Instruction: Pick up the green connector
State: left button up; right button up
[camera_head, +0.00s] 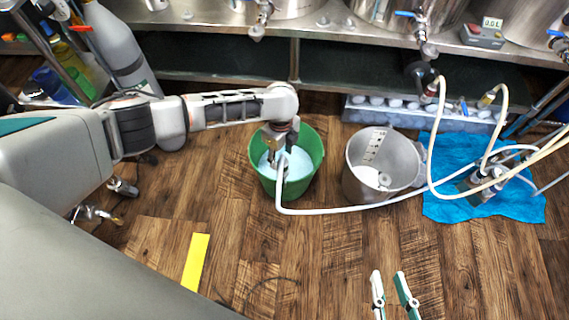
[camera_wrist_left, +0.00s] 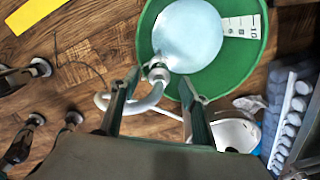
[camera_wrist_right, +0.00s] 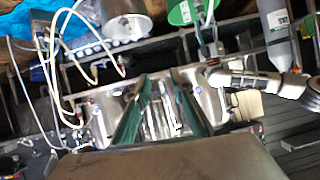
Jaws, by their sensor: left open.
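I cannot pick out a plainly green connector. A pale hose (camera_head: 345,210) runs over the rim of a green bucket (camera_head: 312,165). In the left wrist view, its end carries a grey metal fitting (camera_wrist_left: 158,73) over the light-blue liquid (camera_wrist_left: 190,35) in the bucket. My left gripper (camera_head: 279,150) reaches down over the bucket. Its jaws (camera_wrist_left: 160,84) are open, with the fitting between the fingertips in the picture and gaps on both sides. My right gripper (camera_head: 391,280) is open and empty above the floor; its spread fingers also show in the right wrist view (camera_wrist_right: 163,85).
A grey metal bucket (camera_head: 360,190) stands right of the green one. A blue cloth (camera_head: 440,205) lies farther right, with fittings and several hoses. Steel tanks and a shelf (camera_head: 340,85) line the back. The near wooden floor (camera_head: 325,265) is mostly clear, with a yellow strip (camera_head: 196,262).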

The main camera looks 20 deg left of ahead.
aim_at(283, 163)
pick_arm(q)
jog(key=shift+s+d+f, duration=0.1)
jog(key=shift+f, duration=0.45)
jog(key=f, duration=0.1)
jog(key=f+b, duration=0.2)
jog(key=f, duration=0.1)
jog(key=shift+s+d, duration=0.2)
jog(key=shift+s, duration=0.1)
jog(key=shift+w+f, duration=0.15)
jog(key=shift+w+r, duration=0.2)
jog(key=shift+r, duration=0.15)
grip_shut()
pick_arm(e)
jog(key=a, duration=0.1)
jog(key=a+m, duration=0.2)
jog(key=shift+s+f+y, duration=0.25)
jog(key=shift+s+y, duration=0.05)
jog(key=shift+s, duration=0.1)
jog(key=shift+r, duration=0.1)
